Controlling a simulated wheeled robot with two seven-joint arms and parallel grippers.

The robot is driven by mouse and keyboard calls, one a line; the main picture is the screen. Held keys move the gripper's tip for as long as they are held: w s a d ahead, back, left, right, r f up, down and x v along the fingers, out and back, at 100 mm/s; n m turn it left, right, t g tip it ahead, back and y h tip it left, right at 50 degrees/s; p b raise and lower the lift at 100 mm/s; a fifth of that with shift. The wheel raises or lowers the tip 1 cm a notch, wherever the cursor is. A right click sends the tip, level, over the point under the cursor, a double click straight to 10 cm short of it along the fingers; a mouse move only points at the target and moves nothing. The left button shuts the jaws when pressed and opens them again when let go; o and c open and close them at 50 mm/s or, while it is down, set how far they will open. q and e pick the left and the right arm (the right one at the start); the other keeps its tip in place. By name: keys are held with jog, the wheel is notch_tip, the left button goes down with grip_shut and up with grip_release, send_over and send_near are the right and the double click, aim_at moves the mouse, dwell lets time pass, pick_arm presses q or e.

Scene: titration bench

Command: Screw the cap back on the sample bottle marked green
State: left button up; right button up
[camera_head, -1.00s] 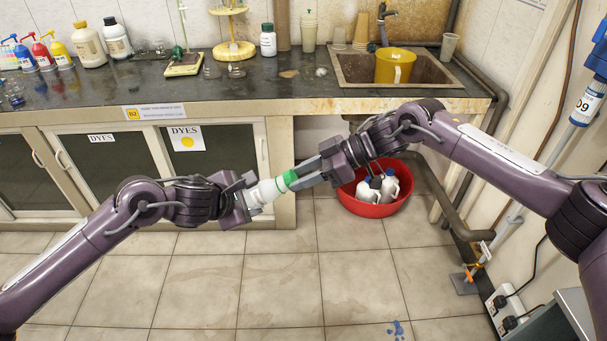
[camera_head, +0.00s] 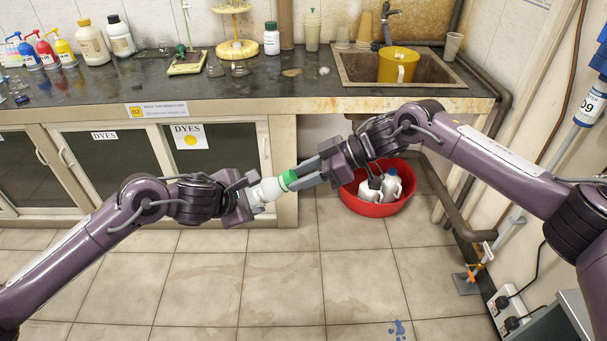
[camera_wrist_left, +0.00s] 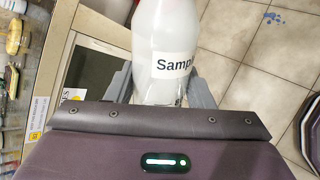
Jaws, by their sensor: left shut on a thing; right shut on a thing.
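The white sample bottle (camera_head: 267,190) is held tilted in mid-air in front of the bench, its mouth end toward the upper right. My left gripper (camera_head: 251,195) is shut around its body. In the left wrist view the bottle (camera_wrist_left: 160,35) stands between the fingers, with a label reading "Samp"; its top is out of frame. The green cap (camera_head: 289,179) is at the bottle's mouth end, in line with it. My right gripper (camera_head: 306,174) is shut on the cap from the right. How far the cap is threaded cannot be told.
The dark bench (camera_head: 120,98) behind carries dye bottles, white bottles, a yellow stand (camera_head: 237,48) and cups. A sink (camera_head: 360,68) holds a yellow jug (camera_head: 397,65). A red basin (camera_head: 372,207) with white bottles stands on the floor below. Floor space in front is clear.

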jog(key=shift+a+f, duration=0.1)
jog(key=shift+a, duration=0.05)
jog(key=o, duration=1.1)
jog(key=shift+c, duration=0.2)
jog(key=c, duration=1.1)
jog(key=m, duration=0.8)
jog(key=shift+m, duration=0.4)
jog(key=m, duration=0.8)
jog(key=shift+w+f+m, duration=0.1)
jog(key=shift+w+m, duration=0.05)
jog(key=shift+m, duration=0.15)
jog(key=o, duration=0.9)
